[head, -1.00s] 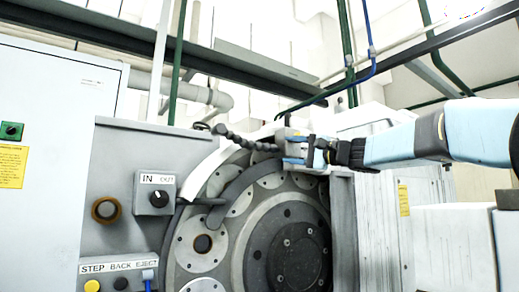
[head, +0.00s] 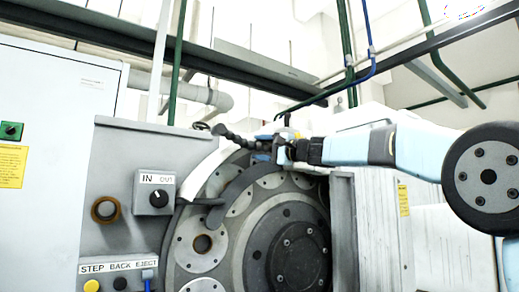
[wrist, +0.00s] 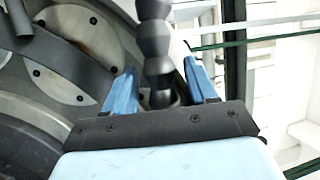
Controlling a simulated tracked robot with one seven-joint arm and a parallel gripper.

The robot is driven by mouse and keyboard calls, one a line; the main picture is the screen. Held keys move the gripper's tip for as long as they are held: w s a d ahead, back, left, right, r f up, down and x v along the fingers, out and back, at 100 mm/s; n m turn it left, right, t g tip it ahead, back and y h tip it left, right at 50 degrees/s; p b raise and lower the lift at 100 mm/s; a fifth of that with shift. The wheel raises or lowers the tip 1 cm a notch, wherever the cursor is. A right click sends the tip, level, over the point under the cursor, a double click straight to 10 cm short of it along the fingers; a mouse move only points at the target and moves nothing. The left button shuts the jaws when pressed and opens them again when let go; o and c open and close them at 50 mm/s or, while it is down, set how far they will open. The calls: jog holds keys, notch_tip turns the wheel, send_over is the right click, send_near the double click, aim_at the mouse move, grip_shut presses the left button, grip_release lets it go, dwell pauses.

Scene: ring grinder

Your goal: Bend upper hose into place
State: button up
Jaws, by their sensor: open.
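The upper hose is a dark, segmented, jointed hose (head: 232,137) above the grinder's round face in the head view. It slopes down to the right towards my gripper. My gripper (head: 263,149) is at the hose's right part, above the top of the disc. In the wrist view the hose (wrist: 155,45) runs between the two blue fingers of my gripper (wrist: 161,68), which stand apart on either side of it. A gap shows beside the fingers, so they are open around the hose. The hose's base is hidden behind my gripper in the head view.
The round grinder face (head: 285,250) with several light discs lies below. A dark curved bar (head: 235,188) crosses its upper left. A control panel with a knob (head: 158,198) stands at left. A yellow-labelled grey housing (head: 375,235) is at right. Pipes run overhead.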

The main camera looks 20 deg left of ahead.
grip_shut()
dwell(0.4)
jog(key=shift+d, duration=0.1)
